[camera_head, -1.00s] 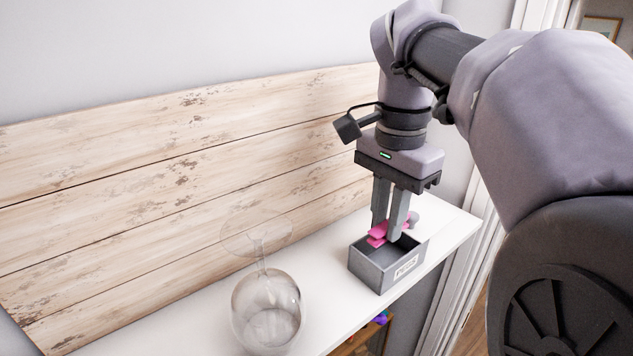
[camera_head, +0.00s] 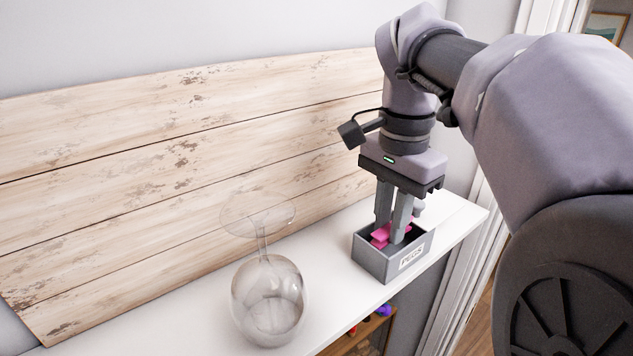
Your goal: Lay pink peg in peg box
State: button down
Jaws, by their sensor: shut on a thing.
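The pink peg (camera_head: 380,237) is between the fingers of my gripper (camera_head: 393,234). My gripper points straight down and is shut on the peg. The fingertips and the peg are inside the opening of the grey peg box (camera_head: 374,262), which has a white label reading PEGS on its front. The peg's lower part is hidden by the box wall, so I cannot tell whether it touches the box floor. The box stands upright on the white shelf.
Wooden planks (camera_head: 190,150) line the wall behind. A small grey object (camera_head: 418,208) is just behind the box. Colourful items (camera_head: 383,311) sit below the shelf.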

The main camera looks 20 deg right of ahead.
jog(key=shift+d, duration=0.1)
jog(key=c, duration=1.3)
grip_release()
jog(key=shift+r, duration=0.1)
notch_tip(320, 180, up, 17)
jog(key=p, duration=0.8)
jog(key=shift+r, duration=0.1)
